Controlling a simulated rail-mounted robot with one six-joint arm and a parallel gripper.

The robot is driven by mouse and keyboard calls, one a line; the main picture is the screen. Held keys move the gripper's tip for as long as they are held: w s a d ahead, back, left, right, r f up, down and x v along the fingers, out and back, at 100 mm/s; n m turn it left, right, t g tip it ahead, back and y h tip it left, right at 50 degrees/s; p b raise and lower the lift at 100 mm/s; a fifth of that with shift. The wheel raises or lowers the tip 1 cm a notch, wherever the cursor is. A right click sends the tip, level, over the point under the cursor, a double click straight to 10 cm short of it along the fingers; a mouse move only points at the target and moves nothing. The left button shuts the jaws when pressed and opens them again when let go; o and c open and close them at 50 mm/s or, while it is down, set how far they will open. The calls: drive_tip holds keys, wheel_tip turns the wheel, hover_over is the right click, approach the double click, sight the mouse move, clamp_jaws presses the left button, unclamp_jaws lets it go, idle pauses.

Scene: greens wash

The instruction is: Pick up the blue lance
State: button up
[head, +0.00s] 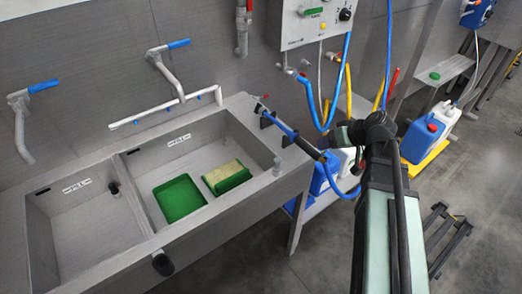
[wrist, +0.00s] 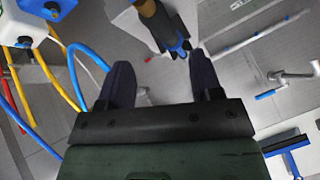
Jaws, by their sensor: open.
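The blue lance (head: 283,129) rests slanting at the right rim of the sink, with black end parts and a blue hose running from its lower end. In the wrist view, a dark and brown rod-like part with a blue piece (wrist: 180,47) shows beyond the fingertips; I cannot tell surely whether it is the lance. My gripper (head: 345,134) is just right of the lance's lower end, apparently apart from it. In the wrist view my gripper (wrist: 164,80) has its two dark fingers spread, with nothing held between them.
The double sink (head: 135,240) holds a green tray (head: 180,199) and a green box (head: 226,177) in its right basin. Blue and yellow hoses hang below the wall control box (head: 316,22), close to my gripper. Blue-and-white canisters (head: 424,137) stand on a yellow base to the right.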

sight(306, 143)
drive_tip(key=w+a+f+n+b, duration=0.1)
drive_tip(key=w+b, duration=0.1)
drive_tip(key=w+a+f+n+b, duration=0.1)
drive_tip(key=w+a+f+b, duration=0.1)
drive_tip(key=shift+a+f+t, duration=0.1)
drive_tip(key=shift+a+t, duration=0.1)
drive_tip(key=shift+t, duration=0.2)
drive_tip(key=b+x, duration=0.3)
drive_tip(key=x, duration=0.2)
drive_tip(key=shift+a+b, duration=0.2)
drive_tip(key=shift+b, duration=0.1)
drive_tip(key=shift+a, duration=0.1)
drive_tip(key=shift+r, duration=0.2)
drive_tip(key=shift+c, duration=0.3)
